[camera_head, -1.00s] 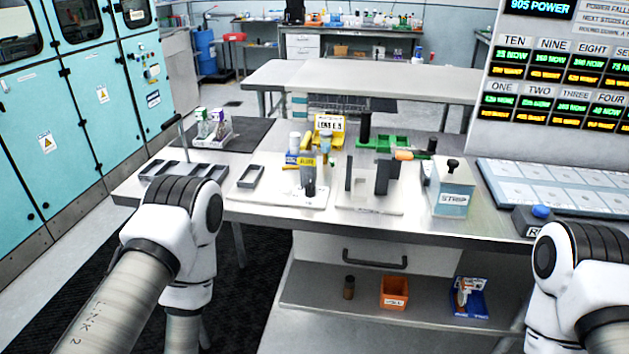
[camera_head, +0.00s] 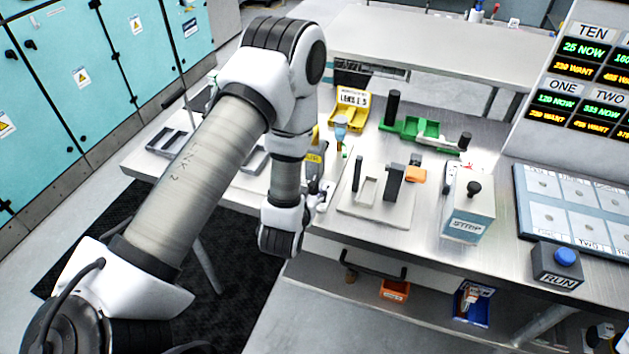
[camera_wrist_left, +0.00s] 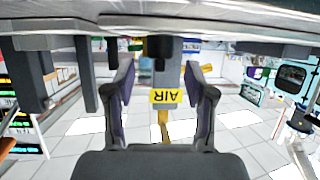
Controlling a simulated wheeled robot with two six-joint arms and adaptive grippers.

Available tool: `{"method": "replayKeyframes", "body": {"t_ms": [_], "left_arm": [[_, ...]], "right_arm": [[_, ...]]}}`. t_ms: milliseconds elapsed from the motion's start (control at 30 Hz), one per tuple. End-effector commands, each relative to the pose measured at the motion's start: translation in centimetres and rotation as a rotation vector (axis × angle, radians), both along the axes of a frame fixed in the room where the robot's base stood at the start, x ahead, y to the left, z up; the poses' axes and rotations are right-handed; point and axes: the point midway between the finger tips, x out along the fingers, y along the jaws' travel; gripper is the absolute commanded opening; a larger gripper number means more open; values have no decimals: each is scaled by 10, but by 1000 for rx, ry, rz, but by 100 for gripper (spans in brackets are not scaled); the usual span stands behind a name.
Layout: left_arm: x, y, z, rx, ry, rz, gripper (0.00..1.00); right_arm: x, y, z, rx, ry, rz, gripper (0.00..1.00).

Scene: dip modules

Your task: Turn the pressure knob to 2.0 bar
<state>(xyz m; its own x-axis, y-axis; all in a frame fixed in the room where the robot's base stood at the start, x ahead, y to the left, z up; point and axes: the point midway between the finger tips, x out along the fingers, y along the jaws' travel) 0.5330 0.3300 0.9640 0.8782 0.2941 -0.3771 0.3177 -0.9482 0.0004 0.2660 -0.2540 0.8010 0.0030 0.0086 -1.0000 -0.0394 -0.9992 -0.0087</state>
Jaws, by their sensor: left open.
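The air unit (camera_head: 314,158) is a grey upright block with a yellow label. It stands on a white plate on the bench, partly hidden by my left arm in the head view. In the left wrist view, which is upside down, its yellow AIR label (camera_wrist_left: 166,96) shows between my fingers. A dark knob (camera_wrist_left: 159,46) appears near the label, by the bench surface; its setting cannot be read. My left gripper (camera_head: 323,190) is at the front of the unit. In the wrist view its fingers (camera_wrist_left: 158,68) are apart, with no visible grip on the knob. My right gripper is out of view.
A fixture with dark posts (camera_head: 393,182) stands right of the unit, close to my left gripper. Beyond it are the STRIP box (camera_head: 470,212) and RUN button box (camera_head: 556,265). A green holder (camera_head: 420,130) and yellow bin (camera_head: 349,110) are behind. Grey trays lie left.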

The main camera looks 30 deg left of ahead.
Motion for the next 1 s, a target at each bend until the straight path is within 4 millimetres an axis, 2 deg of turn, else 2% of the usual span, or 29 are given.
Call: {"method": "replayKeyframes", "body": {"t_ms": [100,333,367,500,1000], "left_arm": [[11,4,-4,-1,0,1,55],[13,5,-6,-1,2,0,55],[13,5,-6,-1,2,0,51],[13,5,-6,-1,2,0,2],[12,7,-6,-1,2,-62,0]], "right_arm": [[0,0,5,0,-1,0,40],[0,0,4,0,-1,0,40],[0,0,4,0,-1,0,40],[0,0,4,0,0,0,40],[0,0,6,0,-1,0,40]]}}
